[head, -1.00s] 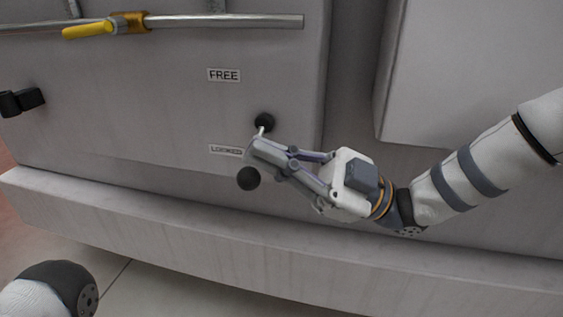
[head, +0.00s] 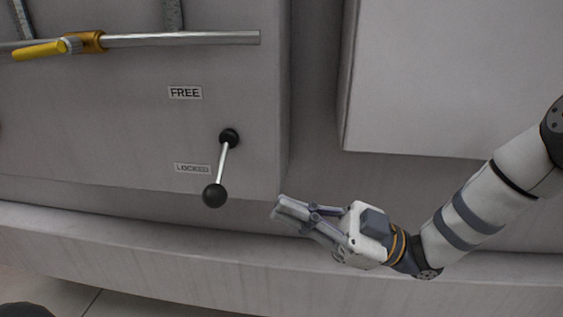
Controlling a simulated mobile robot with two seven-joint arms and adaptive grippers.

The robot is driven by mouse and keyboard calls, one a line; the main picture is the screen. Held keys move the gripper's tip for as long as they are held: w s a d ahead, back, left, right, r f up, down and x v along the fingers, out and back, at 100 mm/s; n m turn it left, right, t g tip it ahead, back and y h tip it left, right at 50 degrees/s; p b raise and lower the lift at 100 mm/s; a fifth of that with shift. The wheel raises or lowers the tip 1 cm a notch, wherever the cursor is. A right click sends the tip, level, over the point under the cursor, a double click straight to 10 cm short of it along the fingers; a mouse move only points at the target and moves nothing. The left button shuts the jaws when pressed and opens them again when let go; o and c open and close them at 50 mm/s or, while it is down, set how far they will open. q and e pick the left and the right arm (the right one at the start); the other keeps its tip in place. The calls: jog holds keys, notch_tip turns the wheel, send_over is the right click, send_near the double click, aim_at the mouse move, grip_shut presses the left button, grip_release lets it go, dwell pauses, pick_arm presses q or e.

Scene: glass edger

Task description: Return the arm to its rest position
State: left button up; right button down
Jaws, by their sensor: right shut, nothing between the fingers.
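My right gripper (head: 279,207) is shut and empty in the head view, right of the lever and apart from it. Its arm (head: 480,212) comes in from the right edge. The lever (head: 222,165) has a black pivot at the top, a thin metal rod and a black ball knob (head: 214,195) at the bottom. It points down and slightly left, with the knob just below and right of the LOCKED label (head: 192,168). The FREE label (head: 185,92) is higher on the panel. My left gripper is not in view.
The grey machine panel (head: 90,130) carries a metal pipe (head: 190,39) with a yellow-handled valve (head: 40,50). A pale box-shaped housing (head: 440,75) juts out at the upper right. A ledge (head: 130,245) runs along below the panel, with floor at the lower left.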

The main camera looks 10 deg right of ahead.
jog(key=s+d+f+m+t+h+p, duration=0.15)
jog(key=s+f+m+h, duration=0.25)
jog(key=f+m+h, duration=0.45)
jog(key=s+f+m+h+p, duration=0.3)
jog(key=s+f+m+h, duration=0.15)
jog(key=f, duration=0.75)
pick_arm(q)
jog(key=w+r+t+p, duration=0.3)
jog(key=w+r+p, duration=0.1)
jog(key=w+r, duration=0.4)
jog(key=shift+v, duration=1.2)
pick_arm(e)
jog(key=s+d+f+m+g+h, duration=0.1)
jog(key=s+d+m+g+h, duration=0.1)
jog(key=s, duration=0.8)
jog(key=s+d+f+m+g+h, duration=0.1)
jog(key=s+d+m+g+h, duration=0.1)
jog(key=s+d, duration=0.4)
jog(key=s+d+f+m+g+h, duration=0.1)
jog(key=s+d+g+h, duration=0.3)
jog(key=s, duration=1)
jog(key=shift+s+f+m+g+h, duration=0.3)
jog(key=shift+s+m+g, duration=0.1)
jog(key=shift+g, duration=0.65)
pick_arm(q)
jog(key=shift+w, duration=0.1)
pick_arm(e)
jog(key=shift+d, duration=0.1)
